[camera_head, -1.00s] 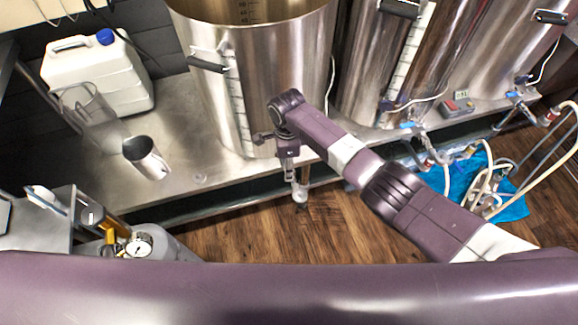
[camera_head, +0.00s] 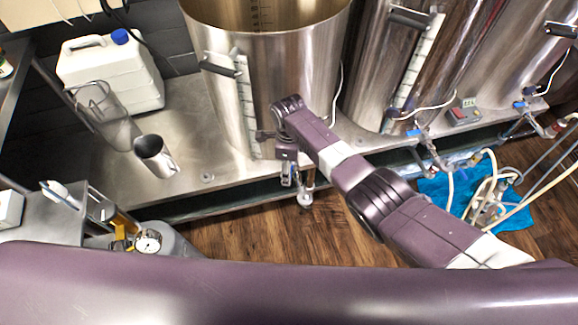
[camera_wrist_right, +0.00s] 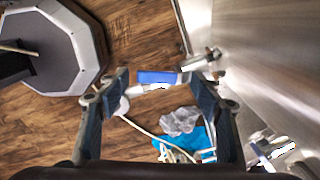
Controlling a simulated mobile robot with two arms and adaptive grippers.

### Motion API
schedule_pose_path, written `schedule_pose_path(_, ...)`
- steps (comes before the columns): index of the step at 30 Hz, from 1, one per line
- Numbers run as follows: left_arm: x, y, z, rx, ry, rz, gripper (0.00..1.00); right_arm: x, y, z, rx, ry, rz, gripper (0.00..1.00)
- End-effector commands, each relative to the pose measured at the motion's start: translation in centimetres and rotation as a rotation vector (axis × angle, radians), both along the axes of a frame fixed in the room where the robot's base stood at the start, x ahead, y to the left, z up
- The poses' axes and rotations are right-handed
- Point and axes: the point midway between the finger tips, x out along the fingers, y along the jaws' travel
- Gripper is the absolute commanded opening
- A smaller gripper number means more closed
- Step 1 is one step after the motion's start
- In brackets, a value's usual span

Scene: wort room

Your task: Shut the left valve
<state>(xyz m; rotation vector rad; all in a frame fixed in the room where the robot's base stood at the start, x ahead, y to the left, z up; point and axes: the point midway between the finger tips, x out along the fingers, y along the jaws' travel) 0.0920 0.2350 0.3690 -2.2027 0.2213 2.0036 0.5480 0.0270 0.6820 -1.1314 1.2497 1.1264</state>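The left valve shows a blue handle (camera_wrist_right: 158,77) and a metal body (camera_wrist_right: 203,60) in the right wrist view, low on the side of the left steel kettle (camera_head: 290,70). In the head view my gripper largely covers this valve. My right gripper (camera_head: 289,178) is low in front of that kettle. In the right wrist view the right gripper (camera_wrist_right: 160,84) is open, its fingers wide apart on either side of the blue handle. I cannot tell whether a finger touches it. My left gripper is not in view.
More steel kettles (camera_head: 455,60) with blue-handled valves stand to the right. Hoses (camera_head: 488,195) lie on a blue cloth (camera_head: 435,195) on the wooden floor.

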Motion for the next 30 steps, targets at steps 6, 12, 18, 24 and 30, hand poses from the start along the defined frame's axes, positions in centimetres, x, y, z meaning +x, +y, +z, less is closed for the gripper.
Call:
schedule_pose_path(6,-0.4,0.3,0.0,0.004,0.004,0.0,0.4,-0.2,-0.1,-0.1,-0.002,0.004,-0.001,0.59)
schedule_pose_path(12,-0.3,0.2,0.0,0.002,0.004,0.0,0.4,-0.2,-0.1,1.0,0.0,0.005,0.0,0.59)
schedule_pose_path(18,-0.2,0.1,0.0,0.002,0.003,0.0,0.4,-0.1,0.0,4.0,0.0,0.003,0.0,0.59)
schedule_pose_path(24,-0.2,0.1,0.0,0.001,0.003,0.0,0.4,-0.1,0.0,7.7,0.001,0.001,0.0,0.59)
schedule_pose_path(30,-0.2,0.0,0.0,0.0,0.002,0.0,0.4,-0.1,0.0,10.8,-0.001,0.001,-0.001,0.59)
